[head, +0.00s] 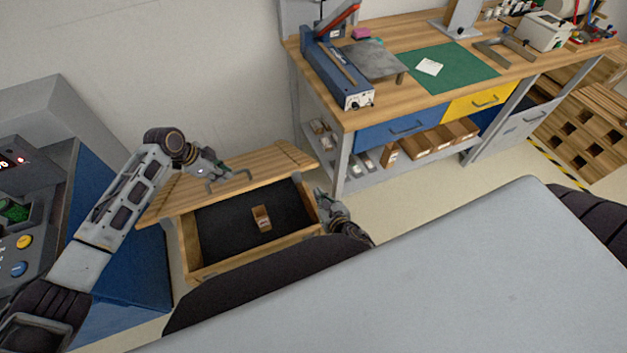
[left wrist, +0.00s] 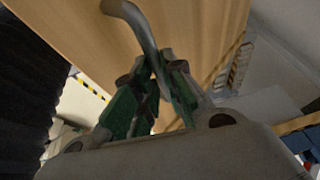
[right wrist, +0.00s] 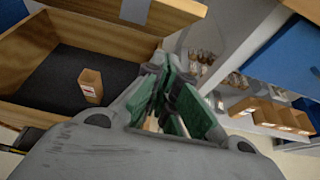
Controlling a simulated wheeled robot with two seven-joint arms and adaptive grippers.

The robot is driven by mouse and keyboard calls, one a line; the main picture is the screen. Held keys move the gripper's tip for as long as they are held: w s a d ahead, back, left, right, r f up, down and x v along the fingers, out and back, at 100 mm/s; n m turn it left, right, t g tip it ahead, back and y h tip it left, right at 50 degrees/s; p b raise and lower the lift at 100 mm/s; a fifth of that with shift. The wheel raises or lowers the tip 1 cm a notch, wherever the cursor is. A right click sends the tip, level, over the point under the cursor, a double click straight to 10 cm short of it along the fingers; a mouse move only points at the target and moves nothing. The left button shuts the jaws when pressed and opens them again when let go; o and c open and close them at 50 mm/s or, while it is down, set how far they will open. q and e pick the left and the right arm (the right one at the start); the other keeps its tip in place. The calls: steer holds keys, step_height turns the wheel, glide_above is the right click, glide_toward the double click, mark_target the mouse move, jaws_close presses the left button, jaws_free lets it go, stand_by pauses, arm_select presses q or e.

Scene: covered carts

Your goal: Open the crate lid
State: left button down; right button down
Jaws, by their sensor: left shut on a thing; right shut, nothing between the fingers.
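The wooden crate (head: 190,246) stands on the left side of the head view, with a dark interior. Its wooden lid (head: 272,158) is raised and tilted back, leaving the front of the crate open. A grey handle (head: 243,184) is on the lid; it also shows in the left wrist view (left wrist: 140,22). My left gripper (head: 222,172) is shut on the lid handle. My right gripper (head: 322,196) is shut and empty beside the crate's right wall. In the right wrist view my right gripper (right wrist: 165,85) has its fingers together near the crate's corner.
A small brown box (head: 262,218) sits inside the crate. A workbench (head: 350,120) with a blue drawer (head: 405,128) and lower shelf stands behind to the right. A blue machine with buttons (head: 120,265) is close on the left. A large grey surface (head: 450,270) fills the foreground.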

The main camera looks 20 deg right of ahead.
mark_target(310, 168)
arm_select(q)
steer(key=shift+w+a+f, duration=0.2)
steer(key=shift+w+a, duration=0.05)
arm_select(e)
steer(key=shift+w+r, duration=0.3)
steer(key=shift+w, duration=0.65)
steer(key=shift+w+r, duration=0.3)
steer(key=shift+w, duration=0.65)
steer(key=shift+w+r, duration=0.3)
steer(key=shift+w, duration=0.65)
steer(key=shift+r, duration=0.1)
arm_select(q)
steer(key=shift+s, duration=0.15)
steer(key=shift+d+f, duration=0.1)
steer(key=shift+f, duration=0.05)
arm_select(e)
steer(key=w+r, duration=0.2)
steer(key=r, duration=0.1)
steer(key=shift+d, duration=0.1)
arm_select(q)
steer(key=shift+s+f, duration=0.1)
steer(key=shift+s, duration=0.1)
steer(key=c, duration=1.5)
jaws_free()
steer(key=shift+w+d, duration=0.1)
arm_select(e)
steer(key=shift+w+f, duration=0.1)
steer(key=shift+f, duration=0.1)
